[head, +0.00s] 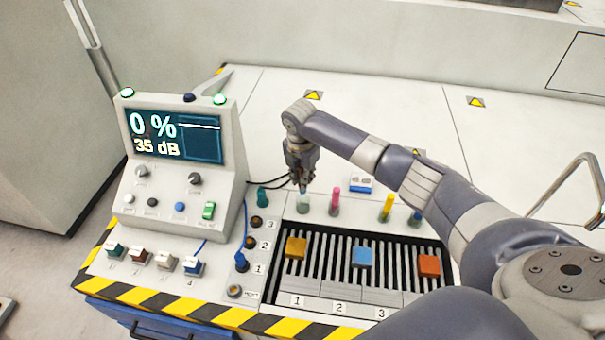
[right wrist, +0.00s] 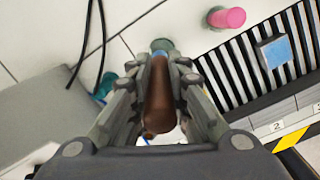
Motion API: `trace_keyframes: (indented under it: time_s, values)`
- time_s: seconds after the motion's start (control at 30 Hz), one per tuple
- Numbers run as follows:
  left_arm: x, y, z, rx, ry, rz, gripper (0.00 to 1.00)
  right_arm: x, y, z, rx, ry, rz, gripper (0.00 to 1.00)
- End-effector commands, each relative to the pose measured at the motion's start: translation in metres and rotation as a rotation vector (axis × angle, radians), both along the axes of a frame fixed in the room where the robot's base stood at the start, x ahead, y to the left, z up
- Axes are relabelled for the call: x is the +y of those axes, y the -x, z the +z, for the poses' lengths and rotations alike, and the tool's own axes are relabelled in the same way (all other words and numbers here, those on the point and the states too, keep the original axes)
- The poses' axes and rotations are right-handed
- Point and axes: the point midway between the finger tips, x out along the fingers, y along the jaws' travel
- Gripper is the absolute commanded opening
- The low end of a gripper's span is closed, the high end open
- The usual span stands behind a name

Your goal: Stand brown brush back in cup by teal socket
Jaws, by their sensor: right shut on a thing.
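My right gripper (head: 302,186) points down over the pale greenish cup (head: 303,205) beside the teal socket (head: 262,197). In the right wrist view, the right gripper (right wrist: 160,80) is shut on the brown brush (right wrist: 160,100), whose handle lies between the fingers. A bluish part shows at its far end, close to the cup (right wrist: 162,45). I cannot tell whether the brush tip is inside the cup or just above it. The teal socket (right wrist: 105,85) is partly hidden behind a finger. My left gripper is not in view.
A pink brush (head: 336,197) and a yellow brush (head: 386,207) stand in cups to the right. A slatted tray (head: 330,262) holds orange, blue and red-orange blocks. A console with a screen (head: 175,137) stands left. Black cables (head: 268,182) run behind the teal socket.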

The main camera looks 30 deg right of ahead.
Motion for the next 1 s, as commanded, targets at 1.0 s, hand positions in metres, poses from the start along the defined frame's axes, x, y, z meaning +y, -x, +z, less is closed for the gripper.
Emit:
trace_keyframes:
  time_s: [1.0]
  values:
    - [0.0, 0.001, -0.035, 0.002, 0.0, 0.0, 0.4, 0.0, 0.0, -0.066, 0.0, 0.0, 0.0, 0.0]
